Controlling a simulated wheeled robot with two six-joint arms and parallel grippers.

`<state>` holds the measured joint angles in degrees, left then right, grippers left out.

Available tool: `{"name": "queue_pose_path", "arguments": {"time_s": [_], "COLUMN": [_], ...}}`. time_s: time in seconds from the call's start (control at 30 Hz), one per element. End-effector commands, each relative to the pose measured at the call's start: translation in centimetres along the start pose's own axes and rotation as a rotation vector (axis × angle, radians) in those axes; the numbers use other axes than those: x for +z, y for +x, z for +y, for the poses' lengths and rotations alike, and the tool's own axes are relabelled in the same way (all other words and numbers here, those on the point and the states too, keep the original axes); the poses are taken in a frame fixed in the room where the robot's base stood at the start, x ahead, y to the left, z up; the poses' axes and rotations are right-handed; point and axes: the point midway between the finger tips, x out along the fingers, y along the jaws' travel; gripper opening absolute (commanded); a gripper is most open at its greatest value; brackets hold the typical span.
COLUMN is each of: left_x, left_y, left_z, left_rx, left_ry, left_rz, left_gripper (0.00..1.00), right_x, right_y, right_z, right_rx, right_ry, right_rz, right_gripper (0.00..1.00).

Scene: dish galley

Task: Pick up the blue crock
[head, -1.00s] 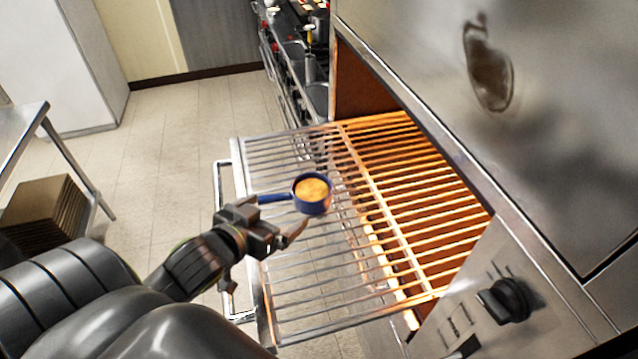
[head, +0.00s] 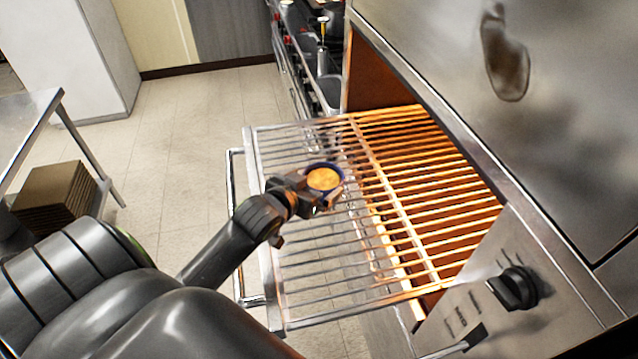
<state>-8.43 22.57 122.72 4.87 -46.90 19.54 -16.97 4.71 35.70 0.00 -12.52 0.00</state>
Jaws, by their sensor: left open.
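The blue crock (head: 338,188) stands on the pulled-out wire rack (head: 300,262), with a golden-brown filling up to near its rim. My left gripper (head: 322,195) is at the crock's left and near side, its jaws open. The gripper hides part of the crock's left and lower wall. I cannot tell whether the fingers touch the crock. My right gripper is not in view.
The rack runs into a glowing orange oven opening (head: 425,190) on the right. The steel oven front has a black knob (head: 513,288). A stack of brown trays (head: 52,197) sits at the left under a steel table (head: 30,118). Tiled floor lies open behind.

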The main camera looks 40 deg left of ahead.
Motion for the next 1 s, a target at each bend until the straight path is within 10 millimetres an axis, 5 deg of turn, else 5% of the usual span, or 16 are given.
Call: {"name": "queue_pose_path", "arguments": {"time_s": [0.4, 0.73, 1.0], "left_x": [0.1, 0.1, 0.1], "left_y": [4.3, 4.7, 4.7], "left_z": [0.1, 0.1, 0.1], "left_rx": [-0.001, 0.0, -0.001], "left_ry": [-0.001, 0.0, 0.0], "left_rz": [0.0, 0.001, 0.0], "left_gripper": [1.0, 1.0, 0.65], "right_x": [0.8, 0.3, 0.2], "right_y": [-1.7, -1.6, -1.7], "right_z": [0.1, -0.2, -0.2], "right_rx": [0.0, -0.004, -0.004], "right_ry": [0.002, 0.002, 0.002], "right_rz": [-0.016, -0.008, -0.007], "right_gripper": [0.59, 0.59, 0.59]}}
